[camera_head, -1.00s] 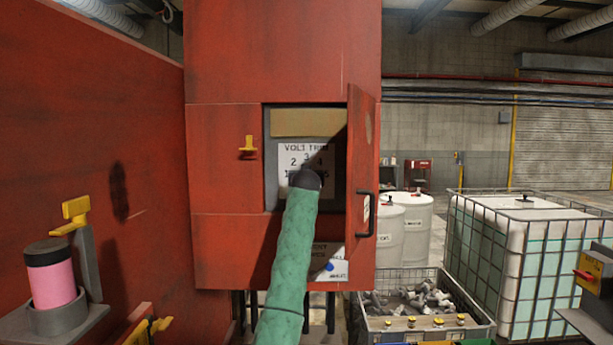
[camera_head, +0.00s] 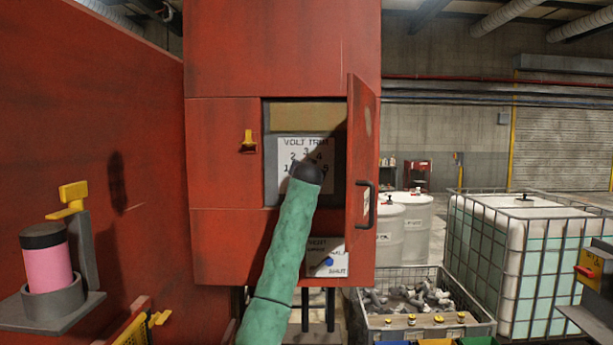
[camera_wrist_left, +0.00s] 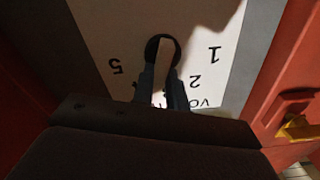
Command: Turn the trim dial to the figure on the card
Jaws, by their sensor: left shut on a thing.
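The trim dial (camera_wrist_left: 162,50) is a round dark knob with a pale bar across it, on a white plate (camera_head: 293,152) headed VOLT TRIM with figures around it. In the left wrist view the plate appears upside down, with 1, 2 and 5 readable. My left gripper (camera_wrist_left: 163,93) is shut on the dial, its two dark fingers either side of the bar. In the head view my dark wrist and green arm hide the dial. I cannot tell which figure it points to. I see no card with a readable figure. My right gripper is out of view.
The plate sits in a recess of a red cabinet (camera_head: 285,60), its door (camera_head: 362,165) open on the right. A pink canister (camera_head: 47,265) stands left; a crate of parts (camera_head: 470,305) and a caged tank (camera_head: 530,260) stand right.

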